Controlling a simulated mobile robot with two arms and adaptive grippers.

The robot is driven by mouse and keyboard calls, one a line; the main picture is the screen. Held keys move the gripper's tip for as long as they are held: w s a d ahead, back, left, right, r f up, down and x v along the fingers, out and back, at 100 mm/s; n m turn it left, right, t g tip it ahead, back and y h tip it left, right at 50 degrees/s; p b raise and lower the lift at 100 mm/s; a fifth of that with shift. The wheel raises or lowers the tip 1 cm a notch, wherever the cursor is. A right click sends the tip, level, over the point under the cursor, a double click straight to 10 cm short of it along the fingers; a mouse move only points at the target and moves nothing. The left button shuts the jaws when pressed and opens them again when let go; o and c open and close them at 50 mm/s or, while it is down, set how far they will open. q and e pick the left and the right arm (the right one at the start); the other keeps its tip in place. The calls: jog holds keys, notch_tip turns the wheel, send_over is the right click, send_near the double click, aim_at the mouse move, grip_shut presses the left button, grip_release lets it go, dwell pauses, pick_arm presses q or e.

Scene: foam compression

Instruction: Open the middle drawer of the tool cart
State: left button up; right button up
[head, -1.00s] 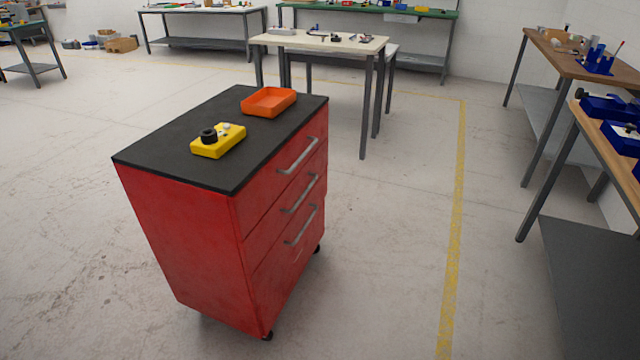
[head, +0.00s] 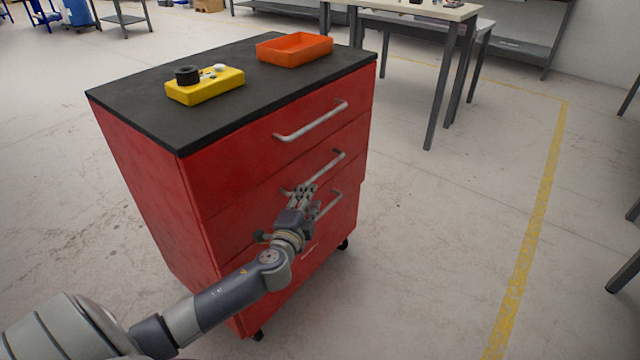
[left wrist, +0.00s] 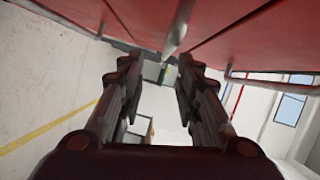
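The red tool cart (head: 145,185) stands in the middle of the head view with three drawers, all looking shut. The middle drawer (head: 235,212) has a grey bar handle (head: 328,166). My left gripper (head: 304,188) is at the cart's front by the near part of this handle and hides some of it. In the left wrist view the two fingers of my left gripper (left wrist: 158,66) are apart with nothing clamped. A grey handle bar (left wrist: 179,28) shows just past the fingertips, near the gap; contact cannot be told. My right gripper is not in view.
A yellow box with a black knob (head: 205,86) and an orange tray (head: 294,49) sit on the cart's black top. Floor right of the cart is clear.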

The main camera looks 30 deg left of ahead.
aim_at(320, 172)
pick_arm(q)
jog(key=shift+m+t, duration=0.3)
jog(key=x, duration=0.3)
jog(key=b+x, duration=0.1)
jog(key=x, duration=0.6)
jog(key=shift+w+r, duration=0.1)
jog(key=shift+r, duration=0.2)
jog(key=shift+w+a+b, duration=0.15)
jog(key=shift+w+b, duration=0.15)
jog(key=shift+w, duration=0.3)
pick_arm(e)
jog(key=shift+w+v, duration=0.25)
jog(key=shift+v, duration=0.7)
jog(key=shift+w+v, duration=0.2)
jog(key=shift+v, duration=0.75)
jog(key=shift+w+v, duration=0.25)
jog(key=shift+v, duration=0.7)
pick_arm(q)
jog(key=shift+c, duration=0.2)
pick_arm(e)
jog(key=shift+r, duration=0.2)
pick_arm(q)
grip_shut()
